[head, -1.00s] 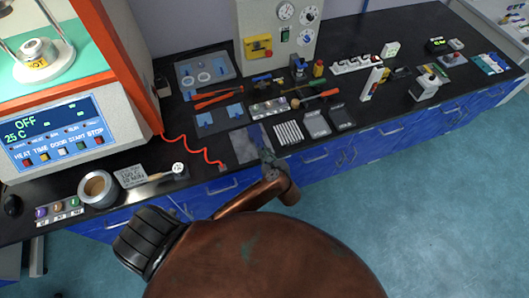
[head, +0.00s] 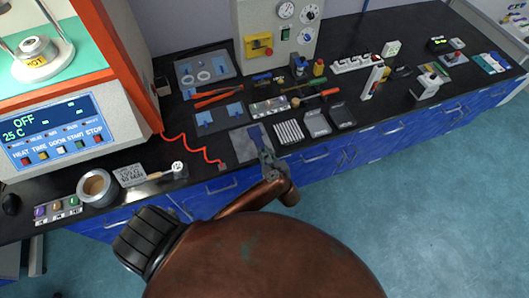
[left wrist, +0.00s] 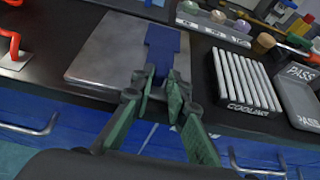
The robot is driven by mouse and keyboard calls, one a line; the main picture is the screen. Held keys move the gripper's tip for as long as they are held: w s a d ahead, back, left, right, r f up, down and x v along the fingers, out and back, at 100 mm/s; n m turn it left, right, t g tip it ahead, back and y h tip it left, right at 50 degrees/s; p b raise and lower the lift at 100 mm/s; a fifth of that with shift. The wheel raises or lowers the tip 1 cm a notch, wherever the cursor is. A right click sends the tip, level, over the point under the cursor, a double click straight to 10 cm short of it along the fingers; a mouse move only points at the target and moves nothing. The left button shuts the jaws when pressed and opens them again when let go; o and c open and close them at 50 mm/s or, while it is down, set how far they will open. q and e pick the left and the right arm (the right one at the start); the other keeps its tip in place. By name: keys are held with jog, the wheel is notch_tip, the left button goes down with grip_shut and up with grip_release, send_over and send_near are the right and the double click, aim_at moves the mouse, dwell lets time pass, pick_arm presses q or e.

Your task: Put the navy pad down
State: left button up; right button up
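The navy pad (head: 255,134) lies on a grey metal plate (head: 240,147) near the front edge of the bench. In the left wrist view the navy pad (left wrist: 163,47) lies flat on the plate (left wrist: 105,48), its narrow tab pointing toward my gripper. My left gripper (head: 267,157) is at the near end of the pad. Its green fingers (left wrist: 161,80) stand apart at the end of the tab, which they partly hide. I see no firm grip on it. My right gripper is not in view.
A ridged cooling rack (head: 289,132) and dark pass trays (head: 317,123) stand right of the plate. A red coiled cord (head: 200,150) runs to its left. A plate with blue pads (head: 219,118) lies behind. The press (head: 60,110) stands at far left.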

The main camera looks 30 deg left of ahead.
pick_arm(q)
jog(key=shift+o, duration=0.9)
jog(key=shift+s+f, duration=0.25)
jog(key=shift+f, duration=0.1)
jog(key=shift+r, duration=0.15)
jog(key=r+v, duration=0.1)
jog(key=v, duration=1.1)
jog(key=shift+w+r+p, duration=0.2)
jog(key=shift+w+p, duration=0.05)
jog(key=shift+p, duration=0.15)
jog(key=shift+a, duration=0.1)
